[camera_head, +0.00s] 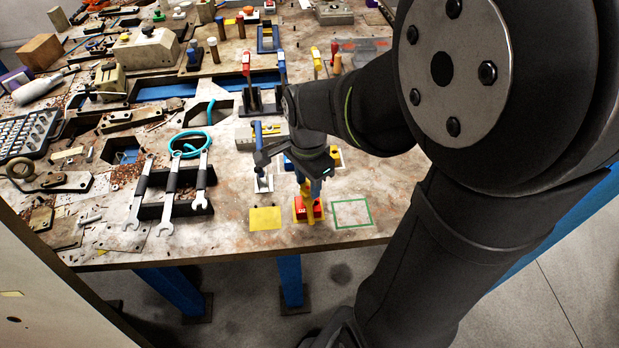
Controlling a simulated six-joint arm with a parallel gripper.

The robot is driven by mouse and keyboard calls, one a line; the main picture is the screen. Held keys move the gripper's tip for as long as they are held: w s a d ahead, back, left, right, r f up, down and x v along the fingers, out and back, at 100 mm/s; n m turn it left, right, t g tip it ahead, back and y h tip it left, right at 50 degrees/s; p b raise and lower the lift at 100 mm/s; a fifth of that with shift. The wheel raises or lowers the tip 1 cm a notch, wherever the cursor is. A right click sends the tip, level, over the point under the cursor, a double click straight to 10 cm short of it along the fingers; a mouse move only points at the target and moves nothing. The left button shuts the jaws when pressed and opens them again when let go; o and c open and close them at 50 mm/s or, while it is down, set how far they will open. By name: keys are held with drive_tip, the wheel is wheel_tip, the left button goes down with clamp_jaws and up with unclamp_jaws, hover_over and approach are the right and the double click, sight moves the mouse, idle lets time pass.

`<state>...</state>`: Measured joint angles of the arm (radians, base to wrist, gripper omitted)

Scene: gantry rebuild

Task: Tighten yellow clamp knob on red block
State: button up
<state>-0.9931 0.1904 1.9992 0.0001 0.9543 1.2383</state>
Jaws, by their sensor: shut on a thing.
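The red block (314,207) sits near the front edge of the workbench, between a yellow square and a green outlined square. The yellow clamp (308,222) stands at the red block, its upright part rising over the block. My gripper (306,186) is directly above the block, pointing down, and is shut on the top of the yellow clamp, where the knob is. My arm and the gripper's own body hide most of the knob, and the fingertips are small in this view.
A yellow square (265,220) lies left of the block and a green outlined square (351,213) lies right. Wrenches (171,192) rest on a black holder to the left. A blue-handled toggle clamp (259,140) stands close behind my gripper. The bench's front edge is near.

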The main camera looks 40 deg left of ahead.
drive_tip(key=m, duration=0.5)
drive_tip(key=shift+a+r+m, duration=0.1)
drive_tip(key=shift+m, duration=0.2)
drive_tip(key=m, duration=1.3)
drive_tip(key=shift+m, duration=0.4)
drive_tip(key=o, duration=0.8)
